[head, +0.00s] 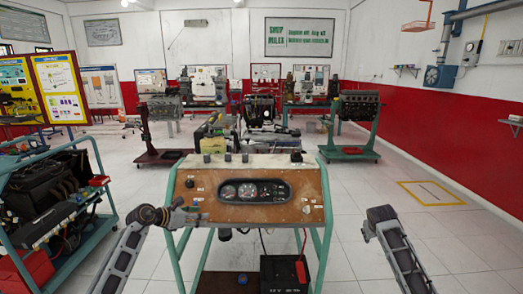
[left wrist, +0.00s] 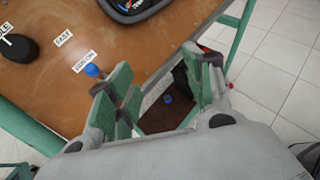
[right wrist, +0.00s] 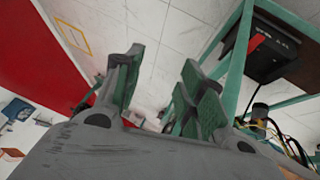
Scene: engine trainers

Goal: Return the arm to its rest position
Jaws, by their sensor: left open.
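The engine trainer console (head: 210,180) stands in front of me, with a wooden sloped panel and a gauge cluster (head: 253,191). My left gripper (head: 192,215) is at the panel's lower left edge. In the left wrist view its green-padded fingers (left wrist: 165,90) are apart with nothing held between them. A small blue knob (left wrist: 92,70) shows on the panel just beyond the left finger; I cannot tell if they touch. My right arm (head: 390,235) is to the right of the console, clear of it. In the right wrist view the right gripper's fingers (right wrist: 160,88) are apart and empty, above the floor.
A black battery (head: 284,273) sits low in the console's green frame (head: 322,220). Another engine stand (head: 60,200) is at the left, and several more stand behind. The tiled floor (head: 440,240) on the right is clear, with a yellow floor marking (head: 431,194).

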